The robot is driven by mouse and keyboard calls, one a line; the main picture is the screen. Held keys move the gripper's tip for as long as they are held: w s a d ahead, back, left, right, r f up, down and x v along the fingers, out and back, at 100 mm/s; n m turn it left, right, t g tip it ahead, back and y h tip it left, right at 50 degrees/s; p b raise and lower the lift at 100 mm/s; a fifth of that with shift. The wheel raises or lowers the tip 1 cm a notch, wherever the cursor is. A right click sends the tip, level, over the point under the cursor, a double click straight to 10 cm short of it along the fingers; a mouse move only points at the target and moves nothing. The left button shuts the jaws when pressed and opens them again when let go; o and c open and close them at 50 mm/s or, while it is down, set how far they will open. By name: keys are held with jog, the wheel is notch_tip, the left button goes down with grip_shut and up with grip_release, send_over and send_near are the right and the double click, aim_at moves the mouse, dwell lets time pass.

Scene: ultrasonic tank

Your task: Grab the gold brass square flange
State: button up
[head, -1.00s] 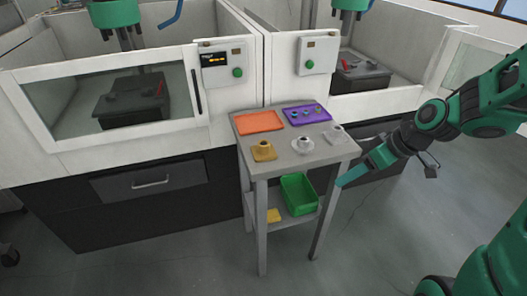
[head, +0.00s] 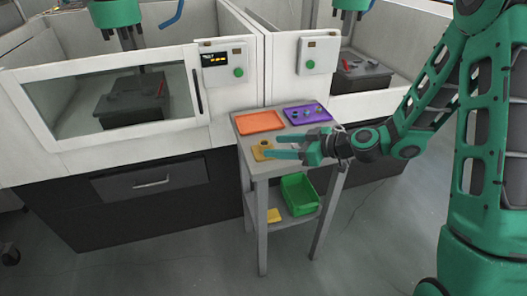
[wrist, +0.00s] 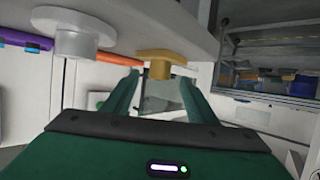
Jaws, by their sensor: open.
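The gold brass square flange (head: 262,154), a square base with a round neck, sits on the grey table's top near its left front edge. It also shows between my fingers in the wrist view (wrist: 160,68), where the table appears at the top, upside down. My gripper (head: 278,147) is open and empty, its two fingers pointing left toward the flange. In the head view the fingertips are just right of it; I see no contact. In the wrist view the gripper (wrist: 160,77) is roughly lined up with the flange.
An orange tray (head: 259,121) and a purple tray (head: 308,113) with small parts lie at the table's back. A green bin (head: 299,193) stands on the lower shelf (head: 283,221). White tank enclosures stand behind.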

aim_at(265, 144)
jog(key=shift+x, duration=3)
jog(key=shift+d, duration=0.1)
grip_shut()
